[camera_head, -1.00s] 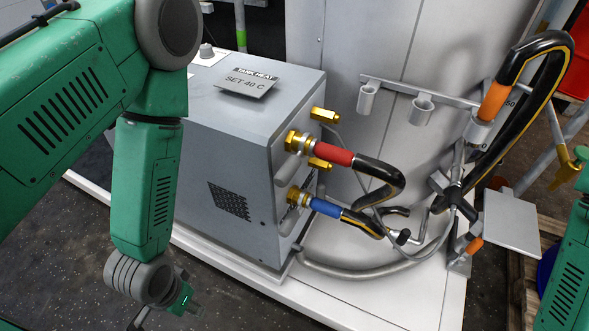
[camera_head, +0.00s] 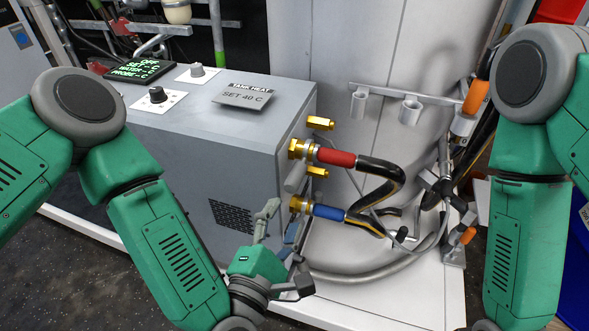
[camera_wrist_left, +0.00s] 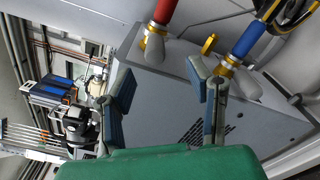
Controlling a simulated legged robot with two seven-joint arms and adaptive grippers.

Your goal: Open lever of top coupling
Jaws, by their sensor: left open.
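The top coupling (camera_head: 299,148) is a brass fitting on the grey heater box, joined to a red-sleeved hose (camera_head: 336,158). Its grey lever (camera_head: 296,176) hangs down beside the brass; the lever also shows in the left wrist view (camera_wrist_left: 154,48). The lower coupling (camera_head: 299,204) carries a blue-sleeved hose (camera_head: 328,212); its lever (camera_wrist_left: 243,82) shows in the left wrist view. My left gripper (camera_head: 283,240) is open and empty, below and in front of the couplings, apart from the top lever. My right arm stands at the right; its gripper is out of view.
The heater box (camera_head: 235,125) has a "SET 40 C" plate (camera_head: 243,96) and knobs on top. Black hoses loop right of the couplings toward a rack with several cup holders (camera_head: 410,110). A pale tank wall (camera_head: 380,50) stands behind. Floor is clear at lower left.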

